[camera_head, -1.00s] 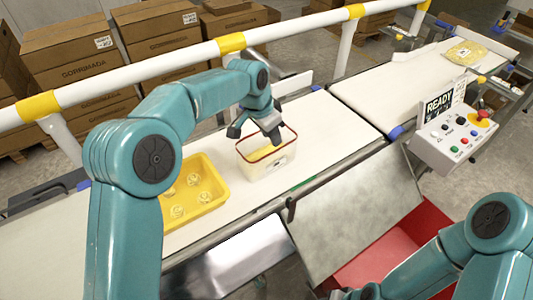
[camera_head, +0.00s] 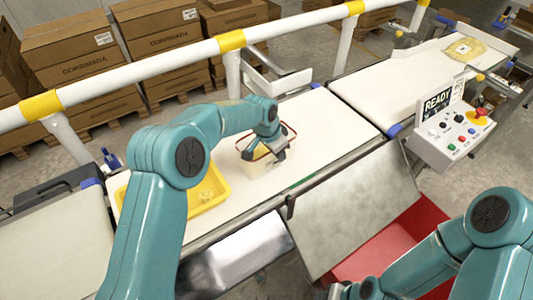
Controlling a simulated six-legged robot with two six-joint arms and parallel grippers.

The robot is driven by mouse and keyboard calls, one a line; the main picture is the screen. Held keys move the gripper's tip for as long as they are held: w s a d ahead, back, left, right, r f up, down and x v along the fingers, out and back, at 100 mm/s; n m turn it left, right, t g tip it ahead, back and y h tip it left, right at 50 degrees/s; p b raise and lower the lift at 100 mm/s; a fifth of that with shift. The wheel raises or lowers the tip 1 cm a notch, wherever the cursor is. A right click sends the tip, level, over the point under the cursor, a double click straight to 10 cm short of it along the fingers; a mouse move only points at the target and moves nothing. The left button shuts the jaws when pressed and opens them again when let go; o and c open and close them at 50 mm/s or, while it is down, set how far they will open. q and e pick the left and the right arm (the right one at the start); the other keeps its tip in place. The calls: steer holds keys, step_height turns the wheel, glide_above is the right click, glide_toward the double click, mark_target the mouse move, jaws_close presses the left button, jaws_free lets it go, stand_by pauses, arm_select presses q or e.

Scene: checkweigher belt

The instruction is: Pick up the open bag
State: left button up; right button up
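A yellowish bag with a pale label (camera_head: 466,49) lies on the far belt at the upper right; whether its mouth is open cannot be made out. Neither gripper is near it. My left gripper (camera_head: 265,152) is low over a clear tub with a red rim (camera_head: 258,171) on the near belt. Its fingers look apart, and they and the arm hide part of the tub. I cannot tell whether they touch it. My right gripper (camera_head: 350,291) is at the bottom edge, partly cut off, and its finger state is unclear.
A yellow tray (camera_head: 217,201) stands left of the tub, partly behind my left arm. A white and yellow rail (camera_head: 290,32) runs behind the belt. A control box reading READY (camera_head: 452,130) stands at the right. A red bin (camera_head: 375,262) is below the metal chute (camera_head: 355,205).

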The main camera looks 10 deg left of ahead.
arm_select(q)
steer(key=shift+w+f, duration=0.2)
steer(key=shift+w, duration=0.05)
jaws_close()
steer(key=shift+s, duration=0.1)
steer(key=shift+s+r, duration=0.1)
steer(key=shift+r, duration=0.1)
stand_by(0.9)
